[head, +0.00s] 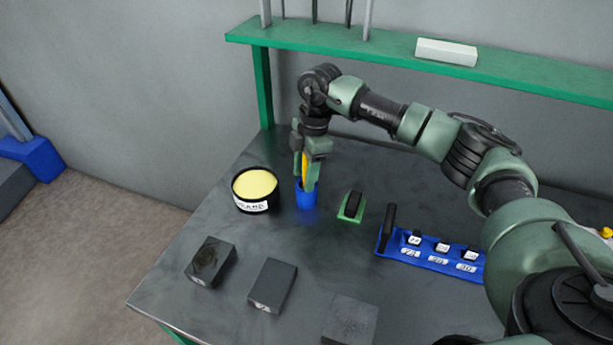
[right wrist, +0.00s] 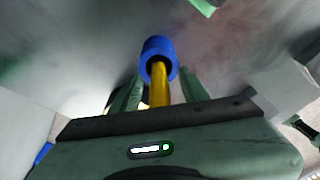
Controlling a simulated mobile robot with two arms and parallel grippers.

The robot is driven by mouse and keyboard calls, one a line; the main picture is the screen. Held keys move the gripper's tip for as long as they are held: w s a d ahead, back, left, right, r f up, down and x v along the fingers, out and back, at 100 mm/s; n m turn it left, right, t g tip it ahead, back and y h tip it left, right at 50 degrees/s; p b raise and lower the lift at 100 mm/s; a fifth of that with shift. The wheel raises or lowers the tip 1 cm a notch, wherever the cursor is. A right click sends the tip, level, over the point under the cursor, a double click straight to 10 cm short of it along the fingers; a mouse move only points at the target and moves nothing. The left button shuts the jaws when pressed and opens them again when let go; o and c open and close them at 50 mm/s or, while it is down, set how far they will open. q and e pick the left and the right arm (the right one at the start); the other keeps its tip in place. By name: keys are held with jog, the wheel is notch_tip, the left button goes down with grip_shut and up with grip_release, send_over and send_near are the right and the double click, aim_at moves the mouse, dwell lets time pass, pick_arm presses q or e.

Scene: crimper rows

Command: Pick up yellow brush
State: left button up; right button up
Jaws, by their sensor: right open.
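The yellow brush (head: 304,163) stands upright in a small blue cup (head: 307,196) on the grey table. My right gripper (head: 309,178) is over the cup, with its fingers down around the brush. In the right wrist view the yellow brush (right wrist: 159,84) runs between the two open fingers of my right gripper (right wrist: 160,88), and its far end goes into the blue cup (right wrist: 158,50). The end of the brush inside the cup is hidden. My left gripper is in neither view.
A black tub with yellow contents (head: 256,184) stands left of the cup. A green holder with a black piece (head: 351,205) and a blue rack (head: 430,262) stand to the right. Dark blocks (head: 272,285) lie in front. A green shelf (head: 390,55) runs behind.

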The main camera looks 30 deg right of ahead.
grip_shut()
